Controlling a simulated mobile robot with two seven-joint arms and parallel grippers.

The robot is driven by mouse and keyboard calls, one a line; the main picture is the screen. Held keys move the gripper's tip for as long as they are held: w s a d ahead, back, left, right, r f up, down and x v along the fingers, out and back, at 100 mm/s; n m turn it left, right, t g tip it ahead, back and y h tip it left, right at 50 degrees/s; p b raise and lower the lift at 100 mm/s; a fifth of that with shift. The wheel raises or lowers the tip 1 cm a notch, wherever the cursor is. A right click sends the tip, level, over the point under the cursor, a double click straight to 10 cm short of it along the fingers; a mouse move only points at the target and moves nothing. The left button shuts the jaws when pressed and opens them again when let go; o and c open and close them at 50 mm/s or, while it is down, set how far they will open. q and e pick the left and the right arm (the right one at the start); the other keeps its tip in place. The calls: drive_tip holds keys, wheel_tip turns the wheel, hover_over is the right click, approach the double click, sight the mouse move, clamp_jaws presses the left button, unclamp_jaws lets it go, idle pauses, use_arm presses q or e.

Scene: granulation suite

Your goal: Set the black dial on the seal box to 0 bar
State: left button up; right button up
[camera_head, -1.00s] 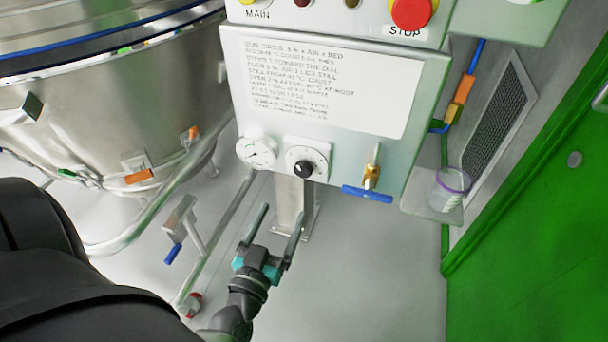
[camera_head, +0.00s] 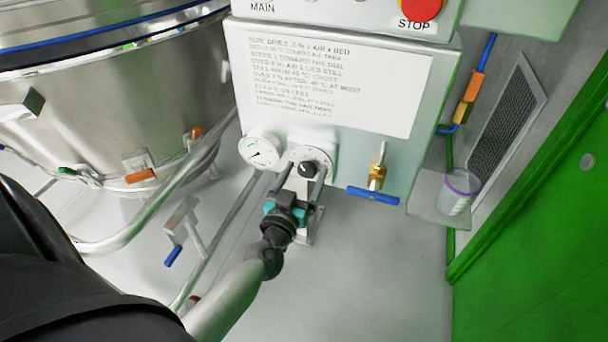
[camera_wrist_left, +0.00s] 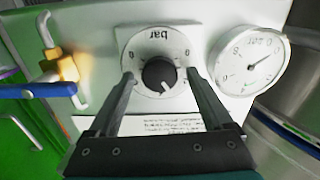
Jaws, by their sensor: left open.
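The black dial (camera_head: 306,169) sits on a white round plate on the lower front of the grey-green seal box (camera_head: 430,110). In the left wrist view the black dial (camera_wrist_left: 159,74) shows upside down under the word "bar", with a white mark at its lower right. My left gripper (camera_head: 301,182) is open, its two fingers reaching up to either side of the dial. In the left wrist view the fingers of my left gripper (camera_wrist_left: 160,82) stand left and right of the dial, with gaps. I cannot tell whether the tips touch the plate. My right gripper is not in view.
A pressure gauge (camera_head: 260,151) sits left of the dial. A brass valve with a blue handle (camera_head: 373,195) is to its right. A clear cup (camera_head: 457,192) stands on a side shelf. A steel vessel (camera_head: 120,110) and pipes are at left; a green door (camera_head: 540,220) is at right.

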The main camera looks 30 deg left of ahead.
use_arm(q)
clamp_jaws()
idle(0.7)
